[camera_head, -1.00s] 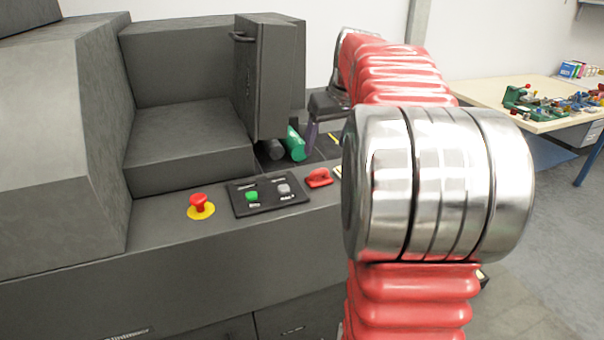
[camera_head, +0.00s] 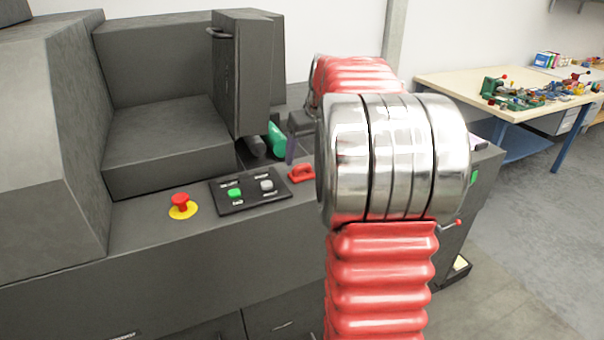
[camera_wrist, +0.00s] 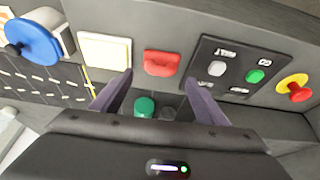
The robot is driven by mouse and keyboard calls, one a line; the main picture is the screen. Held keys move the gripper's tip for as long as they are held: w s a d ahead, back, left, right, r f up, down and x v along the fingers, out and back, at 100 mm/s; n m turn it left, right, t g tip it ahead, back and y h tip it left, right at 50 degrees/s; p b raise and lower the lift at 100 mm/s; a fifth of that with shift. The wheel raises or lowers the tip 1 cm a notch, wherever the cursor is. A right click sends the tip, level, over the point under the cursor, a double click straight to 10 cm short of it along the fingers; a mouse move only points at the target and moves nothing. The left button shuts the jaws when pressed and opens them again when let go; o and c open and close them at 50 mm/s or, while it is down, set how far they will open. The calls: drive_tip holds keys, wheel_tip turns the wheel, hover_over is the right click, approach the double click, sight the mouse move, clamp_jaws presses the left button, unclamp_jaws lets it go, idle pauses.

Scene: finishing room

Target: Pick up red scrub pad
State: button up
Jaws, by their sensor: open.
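The red scrub pad (camera_head: 302,173) lies on the grey machine's front ledge, just right of the black control panel. In the wrist view the pad (camera_wrist: 162,63) shows whole, between a cream block and the panel. My gripper (camera_wrist: 160,82) is open and empty in the wrist view. Its two dark fingers point toward the pad, one on each side of it in the picture, with the pad past their tips. In the head view my gripper (camera_head: 291,150) is above and behind the pad, partly hidden by my arm.
The control panel (camera_head: 249,192) and a red stop button (camera_head: 181,203) sit left of the pad. A green cylinder (camera_head: 277,140) and a dark cylinder (camera_head: 256,146) lie behind it. The cream block (camera_wrist: 105,50) and a blue round part (camera_wrist: 32,42) flank its other side.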

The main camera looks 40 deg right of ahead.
sight(302, 164)
drive_tip(key=shift+x, duration=0.9)
drive_tip(key=shift+x, duration=2.55)
drive_tip(key=shift+w, duration=0.1)
drive_tip(key=shift+r, duration=0.1)
drive_tip(key=c, duration=0.8)
drive_tip(key=shift+r, duration=0.1)
drive_tip(key=shift+c, duration=0.2)
wheel_tip(302, 164, up, 10)
drive_tip(key=shift+f, duration=0.1)
